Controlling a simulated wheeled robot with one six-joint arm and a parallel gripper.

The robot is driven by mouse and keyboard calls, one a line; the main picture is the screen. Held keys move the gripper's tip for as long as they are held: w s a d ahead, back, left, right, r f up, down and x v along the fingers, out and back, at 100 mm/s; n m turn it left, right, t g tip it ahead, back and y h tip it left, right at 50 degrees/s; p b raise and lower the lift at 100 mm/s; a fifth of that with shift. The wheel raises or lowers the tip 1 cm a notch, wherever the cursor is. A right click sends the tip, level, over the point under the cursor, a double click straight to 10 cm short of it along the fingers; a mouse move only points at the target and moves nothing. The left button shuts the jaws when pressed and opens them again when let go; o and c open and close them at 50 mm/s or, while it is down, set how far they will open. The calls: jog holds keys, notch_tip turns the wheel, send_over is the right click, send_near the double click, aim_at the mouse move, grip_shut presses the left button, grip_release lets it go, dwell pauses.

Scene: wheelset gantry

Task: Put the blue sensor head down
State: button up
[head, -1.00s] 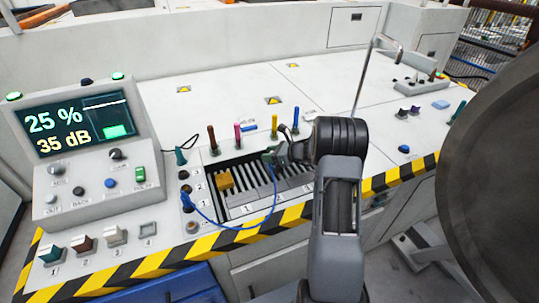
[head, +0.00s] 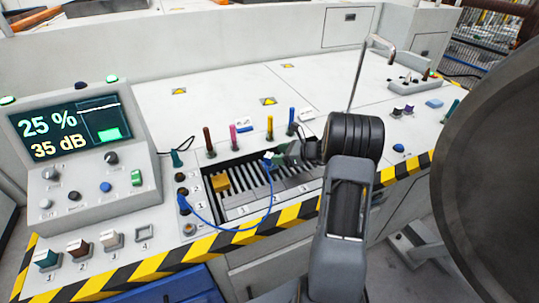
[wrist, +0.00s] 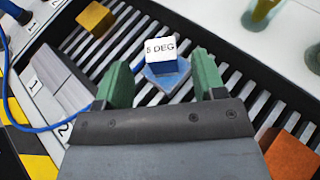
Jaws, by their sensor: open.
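The blue sensor head (wrist: 167,66), with a white top marked "5 DEG", rests on the dark slatted tray (wrist: 215,28). In the head view the sensor head (head: 268,158) shows small, just left of my gripper (head: 281,157). In the wrist view my gripper (wrist: 163,80) has its two green fingers spread wide, with clear gaps on both sides of the sensor head. The head lies at and beyond the fingertips. A blue cable (head: 203,222) loops from the side sockets toward it.
A yellow block (wrist: 95,16) and an orange-brown block (wrist: 292,155) lie on the tray. Coloured upright pens (head: 269,128) stand behind it. A display console (head: 85,150) is at left. A large dark round object (head: 490,150) fills the right.

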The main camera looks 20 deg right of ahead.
jog(key=v, duration=0.5)
jog(key=s+a+r+n+g+h, duration=0.1)
jog(key=s+a+r+n+g, duration=0.25)
jog(key=a+n, duration=0.3)
jog(key=s+a+r+n+g+h, duration=0.1)
jog(key=s+a+r+n+g, duration=0.15)
jog(key=s+a+n, duration=0.4)
jog(key=s+a+n+h, duration=0.2)
jog(key=s+n+h, duration=0.1)
jog(key=s+n, duration=0.3)
jog(key=s+a+r+n+h, duration=0.1)
jog(key=s+a+n+h, duration=0.2)
jog(key=s+n, duration=0.3)
jog(key=shift+r+n+h, duration=0.3)
jog(key=shift+n+h, duration=0.4)
jog(key=shift+n, duration=0.3)
